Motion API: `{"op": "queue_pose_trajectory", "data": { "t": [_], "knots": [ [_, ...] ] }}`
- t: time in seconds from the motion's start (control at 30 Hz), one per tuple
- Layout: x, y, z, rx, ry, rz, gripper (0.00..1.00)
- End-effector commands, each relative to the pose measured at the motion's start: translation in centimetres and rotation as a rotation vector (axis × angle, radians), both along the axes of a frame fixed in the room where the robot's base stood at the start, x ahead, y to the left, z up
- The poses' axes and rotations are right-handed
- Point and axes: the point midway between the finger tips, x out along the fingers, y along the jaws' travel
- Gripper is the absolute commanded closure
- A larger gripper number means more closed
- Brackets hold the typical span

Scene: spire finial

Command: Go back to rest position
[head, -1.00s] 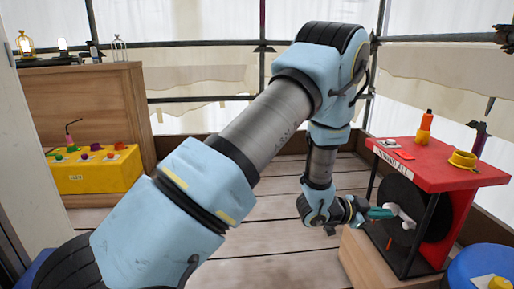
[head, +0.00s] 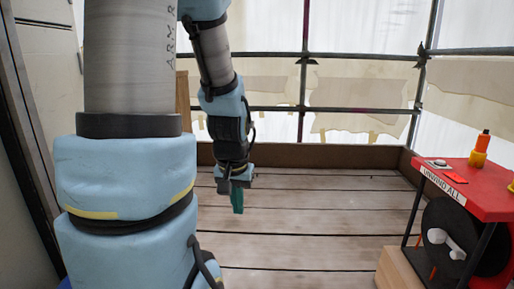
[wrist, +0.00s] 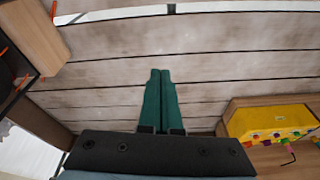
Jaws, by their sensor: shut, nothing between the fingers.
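My gripper (head: 237,198) hangs pointing down in the head view, over the plank floor and left of the middle. Its green fingers are together in the wrist view (wrist: 160,75), with nothing between them. My blue and grey arm fills the left of the head view and hides what lies behind it. The gripper is apart from everything around it.
A red table (head: 480,186) marked "UNWIND ALL" stands at the right, with an orange and yellow item (head: 481,148) on top and a black disc below. A yellow box (wrist: 270,122) with coloured knobs shows in the wrist view. The plank floor (head: 310,220) between is clear.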

Motion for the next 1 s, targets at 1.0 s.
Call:
{"op": "queue_pose_trajectory", "data": {
  "t": [1.0],
  "knots": [
    [-3.9, 2.0, 25.7, -0.014, 0.105, 0.113, 1.00]
  ]
}}
